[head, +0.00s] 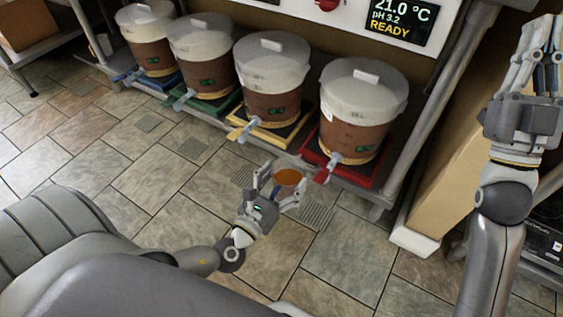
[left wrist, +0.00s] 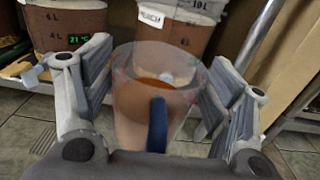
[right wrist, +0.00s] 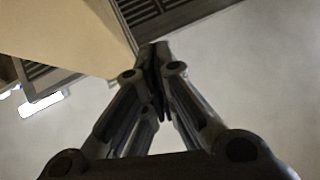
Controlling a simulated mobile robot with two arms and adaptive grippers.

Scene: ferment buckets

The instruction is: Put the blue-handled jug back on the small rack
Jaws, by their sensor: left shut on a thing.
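The clear jug (head: 289,178) holds orange-brown liquid. In the left wrist view the jug (left wrist: 150,90) stands close to upright, with its blue handle (left wrist: 157,124) facing my palm. My left gripper (head: 277,184) is shut on the jug, a finger on each side. It holds the jug in front of the bucket on the red mat. My right gripper (head: 540,45) is raised at the right with its fingers pointing up. In the right wrist view its fingers (right wrist: 153,60) meet, with nothing seen between them. I cannot make out the small rack in these views.
Several lidded buckets with spigots stand in a row on a low shelf, the nearest (head: 362,105) on a red mat (head: 350,170). A display panel (head: 400,20) hangs above. A cardboard box (head: 465,150) stands to the right. The tiled floor (head: 140,190) is open at left.

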